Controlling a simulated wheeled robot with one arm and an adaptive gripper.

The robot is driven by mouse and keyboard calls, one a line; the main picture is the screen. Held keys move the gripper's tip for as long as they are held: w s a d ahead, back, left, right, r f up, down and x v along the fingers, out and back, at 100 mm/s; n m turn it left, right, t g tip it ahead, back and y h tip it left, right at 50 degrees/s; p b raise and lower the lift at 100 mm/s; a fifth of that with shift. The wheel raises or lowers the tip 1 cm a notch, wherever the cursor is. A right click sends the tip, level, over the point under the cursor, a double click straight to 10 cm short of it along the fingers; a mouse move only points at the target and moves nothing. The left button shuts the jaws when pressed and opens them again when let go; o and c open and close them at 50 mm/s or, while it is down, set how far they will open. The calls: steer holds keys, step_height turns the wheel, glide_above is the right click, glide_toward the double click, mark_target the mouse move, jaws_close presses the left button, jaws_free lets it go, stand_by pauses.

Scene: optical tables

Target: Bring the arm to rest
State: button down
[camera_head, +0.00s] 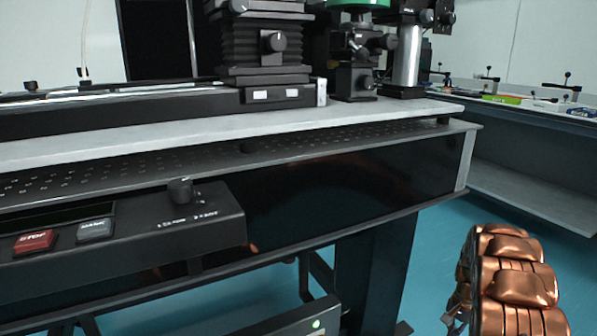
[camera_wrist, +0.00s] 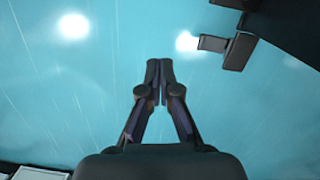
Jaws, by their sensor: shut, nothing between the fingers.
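My gripper (camera_wrist: 159,70) shows in the wrist view with its two dark fingers together and nothing between them. It points over bare blue floor (camera_wrist: 90,90), clear of any object. In the head view, a copper-coloured part of my arm (camera_head: 515,285) shows at the lower right, beside the optical table (camera_head: 320,125). The gripper's fingers cannot be made out in the head view.
A control panel (camera_head: 120,235) with a red stop button (camera_head: 34,241) juts from the table's front. Optical mounts (camera_head: 265,45) stand on the table. Another table (camera_head: 530,110) stands at the right. A dark structure (camera_wrist: 285,25) fills the wrist view's upper right. Floor between tables is clear.

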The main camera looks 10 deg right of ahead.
steer(key=s+a+r+n+p, duration=0.25)
steer(key=a+r+p, duration=0.45)
steer(key=r, duration=0.7)
steer(key=s+a+r+n+p, duration=0.1)
steer(key=s+a+r+p, duration=0.2)
steer(key=a+r+p, duration=0.8)
steer(key=s+a+r+n+p, duration=0.2)
steer(key=s+a+r+p, duration=0.15)
steer(key=r, duration=1.25)
steer(key=s+a+r+n+p, duration=0.2)
steer(key=s+a+r+p, duration=0.3)
steer(key=s+r+p, duration=0.2)
steer(key=s+a+r+n+p, duration=0.2)
steer(key=s+a+r+p, duration=0.3)
steer(key=s+r+p, duration=0.3)
steer(key=s+a+r+n+g+p, duration=0.1)
steer(key=s+a+r+n+p, duration=0.2)
steer(key=r, duration=1)
steer(key=s+a+p, duration=0.2)
steer(key=s+p, duration=0.2)
steer(key=p, duration=0.1)
steer(key=shift+s+a+h, duration=0.4)
